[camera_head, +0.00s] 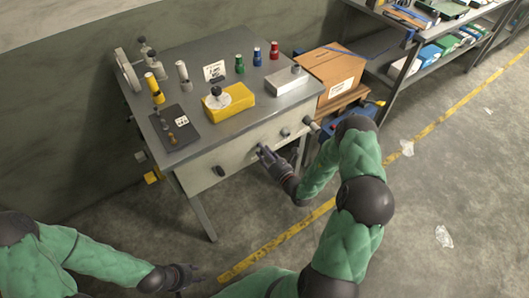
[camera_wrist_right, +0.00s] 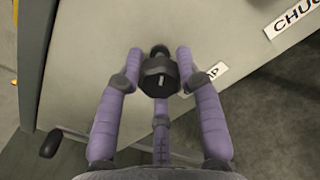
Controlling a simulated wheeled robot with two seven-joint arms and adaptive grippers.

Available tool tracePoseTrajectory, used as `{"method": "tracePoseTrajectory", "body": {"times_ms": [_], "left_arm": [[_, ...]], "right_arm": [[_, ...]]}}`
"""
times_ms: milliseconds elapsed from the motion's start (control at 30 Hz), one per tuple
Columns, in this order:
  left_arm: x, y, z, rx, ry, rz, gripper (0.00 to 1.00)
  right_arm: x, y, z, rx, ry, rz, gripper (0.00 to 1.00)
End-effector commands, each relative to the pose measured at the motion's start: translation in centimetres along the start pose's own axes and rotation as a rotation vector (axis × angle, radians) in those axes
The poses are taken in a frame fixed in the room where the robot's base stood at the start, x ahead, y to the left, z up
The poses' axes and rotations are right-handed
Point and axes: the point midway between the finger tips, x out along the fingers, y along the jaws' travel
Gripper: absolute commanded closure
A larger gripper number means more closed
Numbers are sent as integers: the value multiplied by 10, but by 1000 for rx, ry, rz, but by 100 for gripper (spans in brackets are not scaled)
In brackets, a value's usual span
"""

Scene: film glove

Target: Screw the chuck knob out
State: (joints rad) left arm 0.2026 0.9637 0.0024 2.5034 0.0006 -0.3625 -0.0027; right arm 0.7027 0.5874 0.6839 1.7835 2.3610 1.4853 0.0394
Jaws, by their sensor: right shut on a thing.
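A dark faceted knob (camera_wrist_right: 160,84) stands out from the pale front panel (camera_wrist_right: 95,50) of the workbench. My right gripper (camera_wrist_right: 160,56) is shut on this knob, its purple fingers around the sides; it also shows at the panel in the head view (camera_head: 264,153). A label ending in "AP" (camera_wrist_right: 216,72) is beside the held knob, partly hidden by a finger. A label starting "CHUC" (camera_wrist_right: 292,20) is at the upper right of the wrist view. I cannot tell which knob it names. My left gripper (camera_head: 190,274) is low at the front, away from the bench.
On the grey benchtop (camera_head: 205,60) are a yellow block (camera_head: 237,107), a metal box (camera_head: 286,82) and several small bottles. A cardboard box (camera_head: 330,68) stands to the right.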

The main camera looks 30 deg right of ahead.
Motion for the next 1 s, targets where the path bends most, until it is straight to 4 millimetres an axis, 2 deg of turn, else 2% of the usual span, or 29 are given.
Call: {"method": "tracePoseTrajectory", "body": {"times_ms": [667, 1000], "left_arm": [[-1, 0, 0, 0, 0, 0, 60], [-5, 2, 0, 0, 0, 0, 60]], "right_arm": [[-2, 0, -4, -16, 11, -2, 97], [-2, 0, -5, -101, 13, -2, 97]]}}
